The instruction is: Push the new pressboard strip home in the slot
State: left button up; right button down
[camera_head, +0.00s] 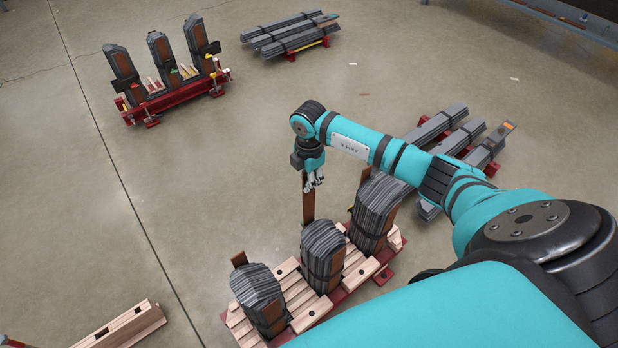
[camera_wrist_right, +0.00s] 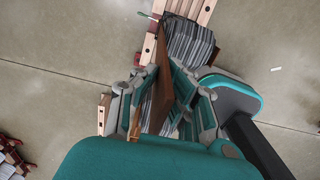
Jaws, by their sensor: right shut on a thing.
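The brown pressboard strip (camera_head: 308,206) stands roughly upright behind the middle stack of grey laminations (camera_head: 323,256). Its lower end is hidden by that stack, so I cannot tell whether it sits in a slot. My right gripper (camera_head: 314,181) is at the strip's upper part. In the right wrist view the gripper (camera_wrist_right: 155,100) is shut on the strip (camera_wrist_right: 158,88), with fingers on both sides and a grey stack (camera_wrist_right: 188,40) just beyond. Other brown strips show at the left stack (camera_head: 239,258) and the right stack (camera_head: 365,176). My left gripper is out of view.
The stacks stand on a wooden and red base (camera_head: 302,290). A second core (camera_head: 166,75) stands at the back left. Bundles of grey laminations lie at the back (camera_head: 290,35) and right (camera_head: 440,130). Timber (camera_head: 125,328) lies at the lower left.

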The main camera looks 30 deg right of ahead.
aim_at(309, 199)
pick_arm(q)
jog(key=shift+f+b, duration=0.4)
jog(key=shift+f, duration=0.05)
pick_arm(e)
jog(key=shift+f, duration=0.7)
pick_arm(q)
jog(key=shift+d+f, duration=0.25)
pick_arm(e)
jog(key=shift+f, duration=0.3)
pick_arm(q)
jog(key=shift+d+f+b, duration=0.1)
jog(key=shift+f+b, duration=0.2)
jog(key=shift+b, duration=0.3)
pick_arm(e)
jog(key=shift+f, duration=0.55)
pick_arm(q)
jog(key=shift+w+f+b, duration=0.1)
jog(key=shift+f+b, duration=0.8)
pick_arm(e)
jog(key=shift+f, duration=1.35)
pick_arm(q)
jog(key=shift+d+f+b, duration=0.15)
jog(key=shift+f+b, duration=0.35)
pick_arm(e)
jog(key=shift+f, duration=0.85)
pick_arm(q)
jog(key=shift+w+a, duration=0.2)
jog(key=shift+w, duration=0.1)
pick_arm(e)
jog(key=shift+f, duration=0.3)
